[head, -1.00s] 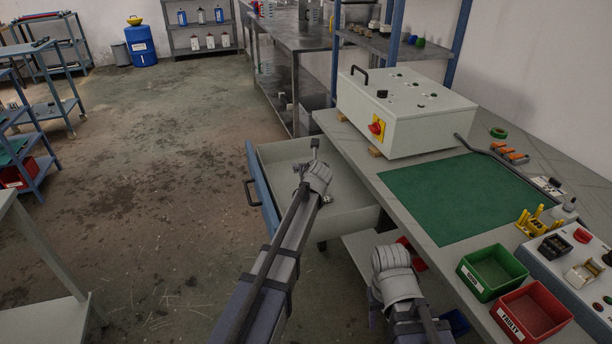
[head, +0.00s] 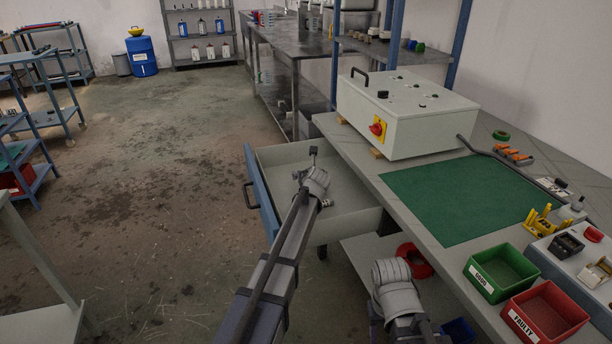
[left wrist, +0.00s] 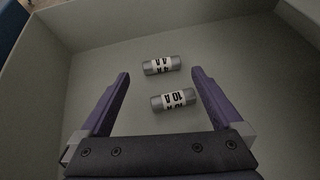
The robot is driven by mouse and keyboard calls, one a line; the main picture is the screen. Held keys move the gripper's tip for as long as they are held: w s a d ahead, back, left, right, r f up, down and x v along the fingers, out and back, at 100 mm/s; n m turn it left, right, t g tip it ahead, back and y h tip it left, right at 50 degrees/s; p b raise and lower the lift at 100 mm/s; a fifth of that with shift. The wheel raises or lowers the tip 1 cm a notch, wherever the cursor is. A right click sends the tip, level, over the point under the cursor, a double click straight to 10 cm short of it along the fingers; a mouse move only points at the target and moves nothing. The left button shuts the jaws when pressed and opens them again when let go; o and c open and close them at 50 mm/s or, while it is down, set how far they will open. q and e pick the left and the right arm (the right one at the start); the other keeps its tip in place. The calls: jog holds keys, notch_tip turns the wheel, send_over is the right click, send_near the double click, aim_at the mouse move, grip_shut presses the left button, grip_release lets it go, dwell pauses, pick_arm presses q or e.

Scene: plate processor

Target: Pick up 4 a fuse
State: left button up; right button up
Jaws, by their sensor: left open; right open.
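Two fuses lie on the floor of the open drawer (head: 345,195). In the left wrist view, the 4 A fuse (left wrist: 161,65) is the farther one, a grey-capped cylinder with a white label. The 10 A fuse (left wrist: 174,100) lies nearer. My left gripper (left wrist: 160,74) is open and empty, its purple fingers spread to either side of the fuses. In the head view, my left arm reaches over the drawer and hides part of it. My right gripper (head: 396,285) hangs beside the bench's near edge; its fingers are hard to make out, and no held object shows.
The drawer walls surround the fuses. The bench at right carries a grey control box (head: 405,115), a green mat (head: 460,195), a green GOOD bin (head: 500,272) and a red FAULTY bin (head: 545,315). A red ring (head: 415,260) lies on the lower shelf near my right arm.

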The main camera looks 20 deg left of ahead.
pick_arm(q)
jog(key=b+x, duration=0.1)
jog(key=x, duration=0.3)
jog(key=shift+w+d+f+b, duration=0.15)
jog(key=shift+b, duration=0.15)
jog(key=c, duration=1.3)
notch_tip(320, 180, up, 10)
jog(key=p, duration=1)
jog(key=shift+r, duration=0.2)
